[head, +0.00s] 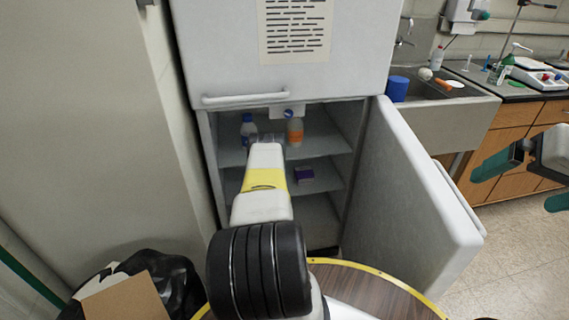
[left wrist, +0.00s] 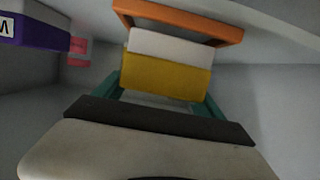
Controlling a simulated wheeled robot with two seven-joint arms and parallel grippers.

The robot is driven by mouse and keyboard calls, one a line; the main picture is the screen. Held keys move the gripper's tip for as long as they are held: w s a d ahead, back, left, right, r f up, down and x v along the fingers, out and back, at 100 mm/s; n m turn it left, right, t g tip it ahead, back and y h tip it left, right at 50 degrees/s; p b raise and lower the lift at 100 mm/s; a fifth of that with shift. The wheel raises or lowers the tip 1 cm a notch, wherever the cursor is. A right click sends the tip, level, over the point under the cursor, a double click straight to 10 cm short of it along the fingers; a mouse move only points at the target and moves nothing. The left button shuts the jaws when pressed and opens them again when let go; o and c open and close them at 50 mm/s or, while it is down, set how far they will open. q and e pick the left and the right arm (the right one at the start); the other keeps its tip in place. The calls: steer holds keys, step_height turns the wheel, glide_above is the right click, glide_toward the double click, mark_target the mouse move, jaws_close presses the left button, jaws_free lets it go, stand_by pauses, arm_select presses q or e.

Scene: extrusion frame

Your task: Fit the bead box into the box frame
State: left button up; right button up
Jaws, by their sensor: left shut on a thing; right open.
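In the left wrist view, my left gripper (left wrist: 164,88) is shut on a white and yellow box, which I take as the bead box (left wrist: 166,72); its teal fingers lie on both sides. Just beyond the box is an orange bracket, likely the box frame (left wrist: 180,21), with a crossbar and two short side arms. The box lies close to the opening between those arms; I cannot tell whether it touches or sits inside. In the head view my left arm reaches into the open cabinet and hides the box and frame. My right gripper (head: 512,188) is open and empty at the right.
The cabinet door (head: 410,190) stands open to the right. Inside are a blue-capped bottle (head: 249,130), an orange-labelled bottle (head: 295,131) and a purple box (head: 304,174). The purple box also shows in the left wrist view (left wrist: 35,36). A round table (head: 375,290) is in front.

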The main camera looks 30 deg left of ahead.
arm_select(q)
steer(key=shift+f, duration=0.45)
steer(key=shift+f, duration=0.3)
steer(key=shift+f, duration=0.1)
steer(key=o, duration=1.7)
steer(key=shift+o, duration=0.2)
steer(key=shift+s, duration=0.1)
steer(key=v, duration=0.7)
steer(key=shift+s+d, duration=0.25)
